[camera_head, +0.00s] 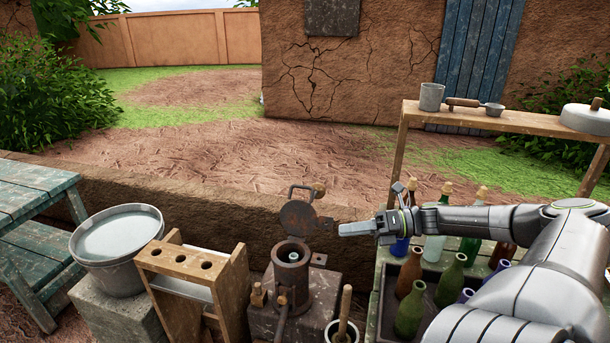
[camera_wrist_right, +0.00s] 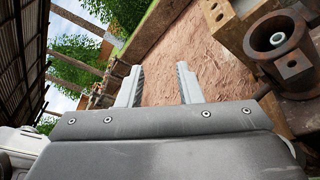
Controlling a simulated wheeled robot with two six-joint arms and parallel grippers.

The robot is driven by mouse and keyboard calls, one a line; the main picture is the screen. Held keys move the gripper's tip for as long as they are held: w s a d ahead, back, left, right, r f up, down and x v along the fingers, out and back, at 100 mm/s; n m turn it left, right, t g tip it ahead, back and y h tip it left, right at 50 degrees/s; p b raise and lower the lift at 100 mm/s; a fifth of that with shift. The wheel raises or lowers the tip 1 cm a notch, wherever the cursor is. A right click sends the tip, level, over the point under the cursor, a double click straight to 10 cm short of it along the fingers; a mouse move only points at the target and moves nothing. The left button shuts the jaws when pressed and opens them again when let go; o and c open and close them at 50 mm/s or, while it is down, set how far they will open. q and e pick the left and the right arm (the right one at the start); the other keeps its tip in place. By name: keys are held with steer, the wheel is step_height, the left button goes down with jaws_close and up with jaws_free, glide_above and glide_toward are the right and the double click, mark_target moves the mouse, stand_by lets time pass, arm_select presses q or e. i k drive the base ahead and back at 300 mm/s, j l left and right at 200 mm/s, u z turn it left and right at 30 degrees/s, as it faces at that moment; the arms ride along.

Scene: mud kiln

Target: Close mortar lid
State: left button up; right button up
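The rusty metal mortar (camera_head: 291,272) stands upright on a block in the middle of the head view, its mouth uncovered with a small pale round thing inside. Its round lid (camera_head: 299,217) stands raised behind the mouth, with a handle loop at its top. My right gripper (camera_head: 342,229) is just right of the lid, pointing left, apparently empty; I cannot tell if it touches the lid's hinge side. In the right wrist view the gripper (camera_wrist_right: 159,72) has its fingers apart, and the mortar (camera_wrist_right: 282,42) is at the upper right; the lid does not show there. My left gripper is not in view.
A wooden rack with holes (camera_head: 187,262) and a water bucket (camera_head: 116,238) stand left of the mortar. A crate of bottles (camera_head: 375,310) sits below my right arm. A shelf (camera_head: 480,118) with a cup and small pan is behind. A low mud wall (camera_head: 225,207) runs behind the mortar.

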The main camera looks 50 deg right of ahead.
mark_target(299, 217)
steer(key=i+l, duration=0.2)
steer(key=l, duration=0.2)
steer(key=i+l, duration=0.15)
steer(key=l, duration=0.2)
steer(key=i+l, duration=0.2)
steer(key=l, duration=0.2)
